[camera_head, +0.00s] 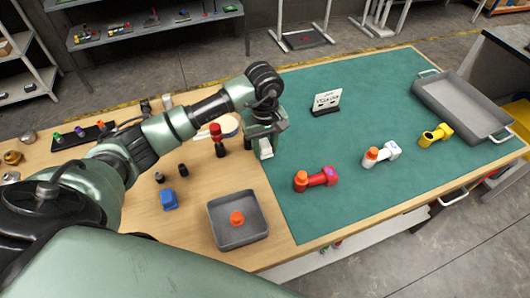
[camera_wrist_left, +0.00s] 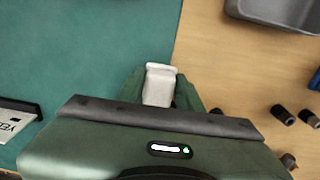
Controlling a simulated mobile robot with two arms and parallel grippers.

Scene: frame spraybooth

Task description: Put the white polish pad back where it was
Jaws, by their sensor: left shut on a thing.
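My left gripper (camera_head: 265,148) points down over the green mat, close to its left edge. It is shut on a small white block-like piece, which I take to be the white polish pad (camera_wrist_left: 158,84). The pad sits between the two green fingers in the left wrist view. In the head view its white side shows just below the gripper (camera_head: 266,152). I cannot tell whether it touches the mat. My right gripper is not in view.
A red tool (camera_head: 316,179), a white tool (camera_head: 381,153) and a yellow tool (camera_head: 434,135) lie on the green mat (camera_head: 340,210). A sign (camera_head: 327,100) stands behind. A grey tray (camera_head: 239,238) holds an orange piece. A big tray (camera_head: 465,105) is far right. Mid-mat is clear.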

